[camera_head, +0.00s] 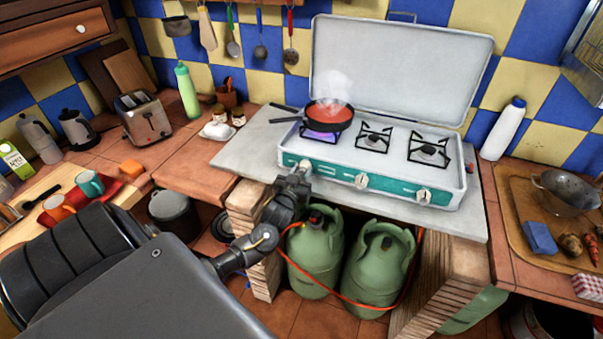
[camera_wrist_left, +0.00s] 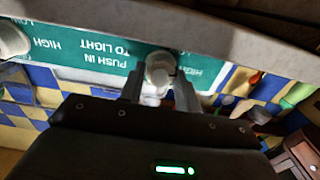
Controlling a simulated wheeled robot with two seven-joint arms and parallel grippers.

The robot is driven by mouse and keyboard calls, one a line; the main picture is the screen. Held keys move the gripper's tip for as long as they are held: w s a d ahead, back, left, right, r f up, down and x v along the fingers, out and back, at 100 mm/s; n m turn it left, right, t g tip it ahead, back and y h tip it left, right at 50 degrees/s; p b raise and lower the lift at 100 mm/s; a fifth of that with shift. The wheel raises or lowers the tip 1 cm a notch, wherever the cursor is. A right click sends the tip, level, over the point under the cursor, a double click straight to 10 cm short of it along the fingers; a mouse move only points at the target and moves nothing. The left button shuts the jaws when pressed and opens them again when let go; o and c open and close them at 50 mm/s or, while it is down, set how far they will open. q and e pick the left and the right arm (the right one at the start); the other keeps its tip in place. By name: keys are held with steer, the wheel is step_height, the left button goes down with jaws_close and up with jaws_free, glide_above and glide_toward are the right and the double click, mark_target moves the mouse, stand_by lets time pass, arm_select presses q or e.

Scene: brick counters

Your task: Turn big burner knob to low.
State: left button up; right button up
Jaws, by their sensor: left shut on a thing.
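The stove (camera_head: 390,160) is a white camping cooker with a teal front panel and its lid raised. A dark pan (camera_head: 331,118) of steaming red food sits on its left burner, with a purple-blue flame beneath. My left gripper (camera_head: 299,172) is at the leftmost knob, which it mostly hides in the head view. In the left wrist view the gripper (camera_wrist_left: 160,78) has one finger on each side of this white knob (camera_wrist_left: 158,68) and is shut on it. The panel text around it appears upside down. The knob's exact setting cannot be read. My right gripper is out of view.
Two more knobs, a middle one (camera_head: 362,180) and a right one (camera_head: 423,196), sit along the panel. Green gas bottles (camera_head: 316,255) with an orange hose stand below. A toaster (camera_head: 145,117) is on the left counter and a white bottle (camera_head: 503,130) stands right of the stove.

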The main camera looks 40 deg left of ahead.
arm_select(q)
steer(key=n, duration=0.5)
steer(key=shift+n, duration=0.3)
steer(key=n, duration=0.5)
steer(key=shift+n, duration=0.3)
steer(key=o, duration=1)
steer(key=shift+s+f, duration=0.1)
